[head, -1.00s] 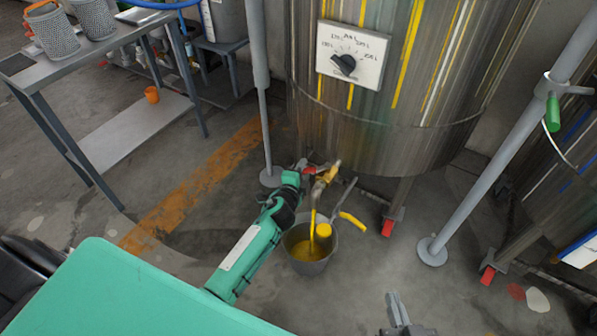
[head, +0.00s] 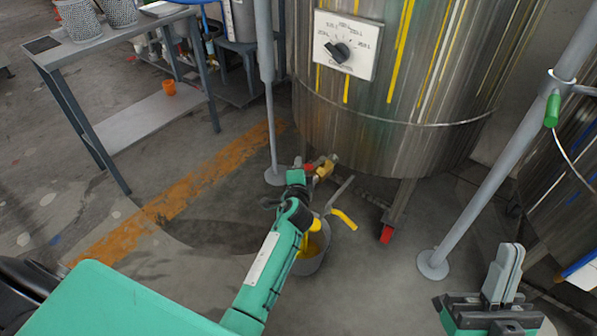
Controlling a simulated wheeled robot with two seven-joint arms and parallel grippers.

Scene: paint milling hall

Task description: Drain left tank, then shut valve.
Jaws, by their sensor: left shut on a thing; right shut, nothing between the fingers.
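The left tank (head: 385,100) is a streaked steel vat with a dial (head: 347,45) on its front. A brass valve (head: 324,169) with a red part (head: 308,167) sits low on it. My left gripper (head: 302,172) is at the valve, shut on its handle, which the fingers mostly hide. A grey bucket (head: 314,264) with yellow paint (head: 316,243) stands below, partly hidden by my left arm. I cannot clearly see whether paint is running from the valve. My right gripper (head: 508,270) is shut and empty at the lower right, away from the tank.
A yellow-handled tool (head: 344,219) shows beside the bucket. A grey post (head: 490,180) stands to the right, another tank (head: 570,165) beyond it. A thin post (head: 268,100) stands left of the tank. A metal table (head: 105,45) is at the upper left. The left floor is clear.

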